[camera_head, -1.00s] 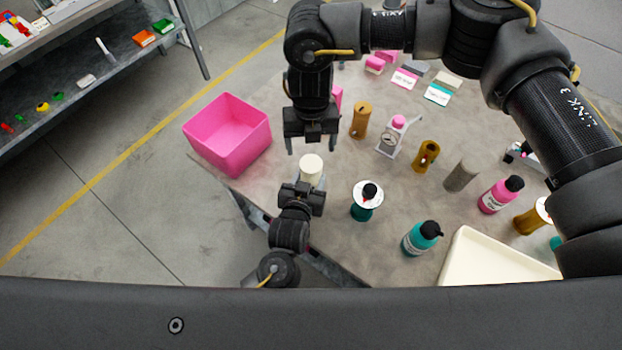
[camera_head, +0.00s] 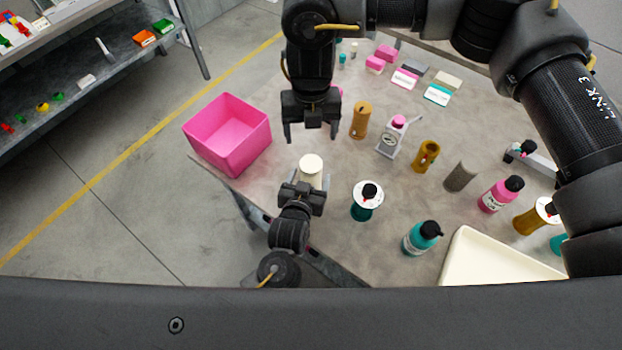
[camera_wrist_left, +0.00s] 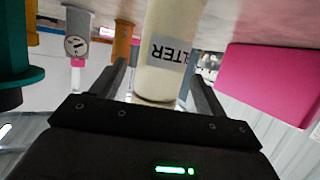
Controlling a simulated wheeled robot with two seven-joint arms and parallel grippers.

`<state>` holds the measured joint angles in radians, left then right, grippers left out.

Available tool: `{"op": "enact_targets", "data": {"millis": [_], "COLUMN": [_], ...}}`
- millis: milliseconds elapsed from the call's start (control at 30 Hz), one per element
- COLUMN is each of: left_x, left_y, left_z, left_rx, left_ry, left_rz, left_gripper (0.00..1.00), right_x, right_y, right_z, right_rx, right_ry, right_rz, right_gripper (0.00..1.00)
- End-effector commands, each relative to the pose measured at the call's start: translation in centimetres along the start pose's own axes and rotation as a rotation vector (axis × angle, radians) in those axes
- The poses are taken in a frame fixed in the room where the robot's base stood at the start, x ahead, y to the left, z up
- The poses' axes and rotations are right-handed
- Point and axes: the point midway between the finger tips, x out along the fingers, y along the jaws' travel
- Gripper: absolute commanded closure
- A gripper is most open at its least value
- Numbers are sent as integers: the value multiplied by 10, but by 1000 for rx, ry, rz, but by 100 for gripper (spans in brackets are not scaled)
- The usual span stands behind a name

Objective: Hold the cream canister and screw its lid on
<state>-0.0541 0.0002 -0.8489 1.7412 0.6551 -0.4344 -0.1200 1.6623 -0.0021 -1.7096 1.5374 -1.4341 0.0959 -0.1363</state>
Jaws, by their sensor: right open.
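The cream canister (camera_head: 311,164) stands upright near the table's front left edge, its round pale top facing up. In the left wrist view the canister (camera_wrist_left: 166,35) sits between my left fingers, with a label partly readable as "LTER". My left gripper (camera_head: 305,184) is shut on it from the front. A line near its top end shows in the wrist view, but I cannot clearly tell lid from body. My right gripper (camera_head: 311,136) is open and empty, pointing down above and behind the canister, apart from it.
A pink bin (camera_head: 228,134) stands to the left. A teal spool with a white disc (camera_head: 367,199) stands close on the right.

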Motion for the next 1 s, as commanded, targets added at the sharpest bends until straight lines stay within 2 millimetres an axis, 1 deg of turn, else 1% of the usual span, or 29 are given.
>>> {"op": "enact_targets", "data": {"millis": [167, 267, 367, 600, 700, 800, 1000], "left_x": [-2, -10, -26, -73, -88, -100, -108], "left_y": [0, 1, 0, 1, 0, 0, 0], "left_z": [0, 2, 2, 2, 2, 1, 0], "left_rx": [0, -1, -4, -4, -4, -3, -1], "left_ry": [-1, -2, -2, -2, -2, -1, 0], "left_rz": [0, 1, 1, 2, 1, 0, 0], "left_gripper": [26, 26, 26, 26, 26, 26, 26], "right_x": [1, 2, 4, 10, 11, 12, 12], "right_y": [0, 0, 0, 0, 0, 0, 0], "right_z": [0, 0, 0, 0, 0, 0, 0], "right_rx": [0, 0, 0, 0, 0, 0, 0], "right_ry": [0, 0, 0, 0, 0, 0, 0], "right_rz": [0, 0, 0, 0, 0, 0, 0], "right_gripper": [22, 22, 22, 22, 22, 22, 22]}}
